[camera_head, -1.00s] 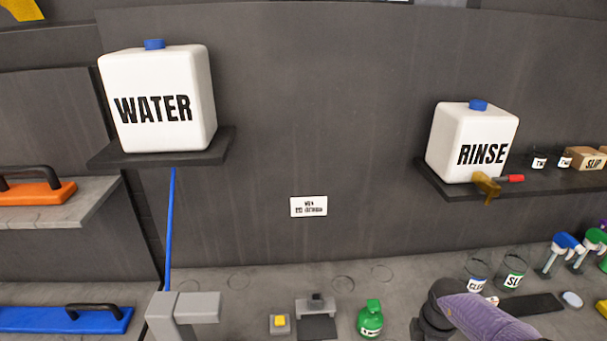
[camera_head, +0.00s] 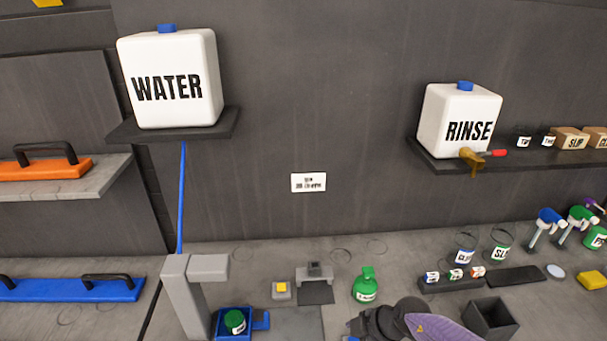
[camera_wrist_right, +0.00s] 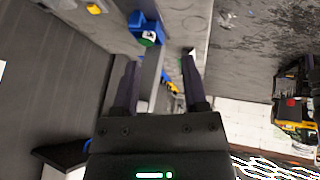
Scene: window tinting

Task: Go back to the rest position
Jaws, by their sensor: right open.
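My right gripper (camera_wrist_right: 160,75) is open in the right wrist view, its two dark fingers apart with nothing between them that it holds. In the head view a dark and purple part of my arm (camera_head: 440,330) shows at the bottom edge, right of centre; its fingertips are not visible there. My left gripper is in neither view. The blue holder also shows beyond the fingers in the right wrist view (camera_wrist_right: 146,25).
The WATER tank (camera_head: 170,85) and RINSE tank (camera_head: 458,125) sit on wall shelves. A green bottle (camera_head: 366,286), a yellow-topped block (camera_head: 281,290), an open dark box (camera_head: 491,318) and several spray bottles stand on the bench. The blue tool (camera_head: 70,290) lies at left.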

